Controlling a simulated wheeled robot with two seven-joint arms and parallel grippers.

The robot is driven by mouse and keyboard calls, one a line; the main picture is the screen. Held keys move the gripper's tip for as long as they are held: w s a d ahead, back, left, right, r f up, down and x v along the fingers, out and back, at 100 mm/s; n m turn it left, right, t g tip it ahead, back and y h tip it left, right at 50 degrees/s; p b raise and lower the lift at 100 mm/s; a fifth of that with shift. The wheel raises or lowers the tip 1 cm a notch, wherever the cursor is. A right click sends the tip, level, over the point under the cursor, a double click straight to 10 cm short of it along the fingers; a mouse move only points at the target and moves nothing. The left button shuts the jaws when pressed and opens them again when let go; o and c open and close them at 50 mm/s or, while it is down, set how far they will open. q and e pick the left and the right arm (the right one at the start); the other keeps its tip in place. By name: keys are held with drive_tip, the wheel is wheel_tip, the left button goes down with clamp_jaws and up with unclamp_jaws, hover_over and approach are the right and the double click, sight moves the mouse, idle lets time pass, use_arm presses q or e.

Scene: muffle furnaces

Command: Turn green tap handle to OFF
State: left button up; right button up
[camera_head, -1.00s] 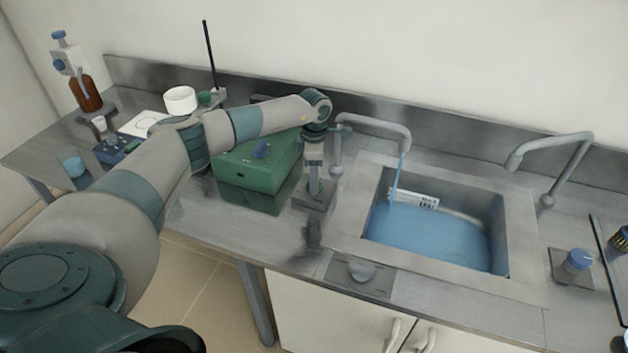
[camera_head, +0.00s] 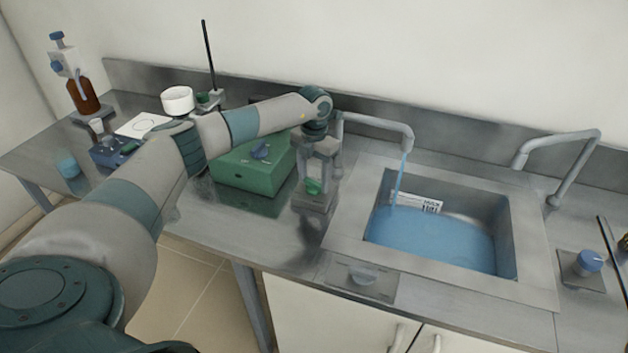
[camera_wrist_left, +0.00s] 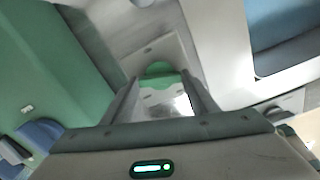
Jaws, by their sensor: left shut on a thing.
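The green tap handle (camera_head: 313,187) sits on a square metal plate on the counter, left of the sink. My left gripper (camera_head: 316,180) points down over it and is shut on it, with a finger on each side. In the left wrist view the green handle (camera_wrist_left: 158,70) shows between the fingertips, partly hidden by them. The left tap spout (camera_head: 378,122) has a stream of blue water (camera_head: 400,176) falling into the sink (camera_head: 340,232). Blue water stands in the basin. My right gripper is not in view.
A green box (camera_head: 245,178) with a blue knob stands close left of the gripper. A blue tap handle (camera_head: 590,261) and a second spout (camera_head: 572,165) are right of the sink. A brown bottle (camera_head: 84,96) and a white bowl (camera_head: 177,100) stand at the back left.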

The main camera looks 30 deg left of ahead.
use_arm(q)
drive_tip(key=shift+w+r+n, duration=0.1)
drive_tip(key=shift+n, duration=1.5)
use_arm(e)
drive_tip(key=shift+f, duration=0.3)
use_arm(q)
drive_tip(key=o, duration=1)
drive_tip(key=shift+b, duration=0.3)
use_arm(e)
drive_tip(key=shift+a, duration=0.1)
use_arm(q)
drive_tip(key=shift+o, duration=0.2)
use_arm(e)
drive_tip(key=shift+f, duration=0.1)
use_arm(q)
wheel_tip(320, 180, up, 9)
drive_tip(key=b, duration=0.3)
wheel_tip(320, 180, up, 8)
drive_tip(key=b, duration=0.2)
hover_over(314, 182)
drive_tip(key=shift+r, duration=0.2)
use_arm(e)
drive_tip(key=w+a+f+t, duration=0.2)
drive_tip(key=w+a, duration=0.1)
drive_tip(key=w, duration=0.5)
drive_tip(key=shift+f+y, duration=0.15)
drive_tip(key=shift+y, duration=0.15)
use_arm(q)
drive_tip(key=shift+f, duration=0.1)
